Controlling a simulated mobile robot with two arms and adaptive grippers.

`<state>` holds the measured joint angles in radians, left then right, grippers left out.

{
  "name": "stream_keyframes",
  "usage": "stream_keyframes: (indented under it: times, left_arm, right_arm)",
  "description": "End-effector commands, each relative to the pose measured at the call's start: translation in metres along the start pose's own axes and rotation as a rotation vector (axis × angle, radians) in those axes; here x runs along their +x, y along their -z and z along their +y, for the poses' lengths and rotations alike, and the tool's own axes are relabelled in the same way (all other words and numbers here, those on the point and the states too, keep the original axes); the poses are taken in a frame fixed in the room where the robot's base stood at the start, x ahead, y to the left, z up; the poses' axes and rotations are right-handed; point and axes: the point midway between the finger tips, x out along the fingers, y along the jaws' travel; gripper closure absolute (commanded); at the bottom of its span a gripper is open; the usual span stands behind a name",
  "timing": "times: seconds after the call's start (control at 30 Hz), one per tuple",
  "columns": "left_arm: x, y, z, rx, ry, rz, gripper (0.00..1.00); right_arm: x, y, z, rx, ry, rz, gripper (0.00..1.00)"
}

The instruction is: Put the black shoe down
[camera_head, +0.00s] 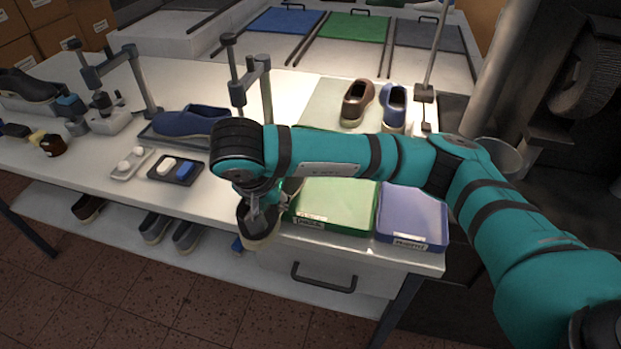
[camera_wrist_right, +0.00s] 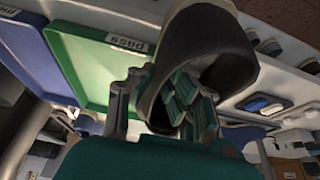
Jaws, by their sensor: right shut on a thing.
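The black shoe (camera_head: 262,231) is in my right gripper (camera_head: 256,208), in front of the table's front edge and just left of the green tray (camera_head: 345,203). In the right wrist view the shoe (camera_wrist_right: 215,45) fills the upper middle. The fingers of my right gripper (camera_wrist_right: 165,105) are closed on the rim at its opening. The shoe appears held in the air, though its gap to the table edge is hard to judge. My left gripper is not in view.
A purple-blue tray (camera_head: 411,214) sits right of the green one. A brown shoe (camera_head: 357,100) and a blue shoe (camera_head: 394,105) stand on a board behind. Left are a small black tray (camera_head: 175,168), a blue shoe (camera_head: 190,122) and clamp stands. A drawer handle (camera_head: 323,284) juts out below.

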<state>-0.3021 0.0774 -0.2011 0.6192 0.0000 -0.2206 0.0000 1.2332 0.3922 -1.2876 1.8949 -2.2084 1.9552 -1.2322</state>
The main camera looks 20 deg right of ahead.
Motion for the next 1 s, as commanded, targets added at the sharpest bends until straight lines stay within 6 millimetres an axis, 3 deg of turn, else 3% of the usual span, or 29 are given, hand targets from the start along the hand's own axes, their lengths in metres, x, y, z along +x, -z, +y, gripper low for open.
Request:
stream_keyframes:
  times: [0.03,0.2,0.43,0.7,1.0]
  left_arm:
    - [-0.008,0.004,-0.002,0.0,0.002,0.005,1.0]
    - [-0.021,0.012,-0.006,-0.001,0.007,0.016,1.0]
    - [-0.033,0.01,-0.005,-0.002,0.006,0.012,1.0]
    - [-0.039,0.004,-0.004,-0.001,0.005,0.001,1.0]
    - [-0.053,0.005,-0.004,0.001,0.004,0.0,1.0]
  right_arm:
    - [0.003,0.016,0.003,0.01,-0.005,0.0,1.0]
    - [0.024,0.055,0.01,0.007,-0.005,0.0,1.0]
    - [0.048,0.097,0.015,0.003,-0.002,0.001,1.0]
    - [0.059,0.12,0.018,0.003,-0.001,0.001,1.0]
    - [0.093,0.106,0.018,-0.001,0.002,0.0,1.0]
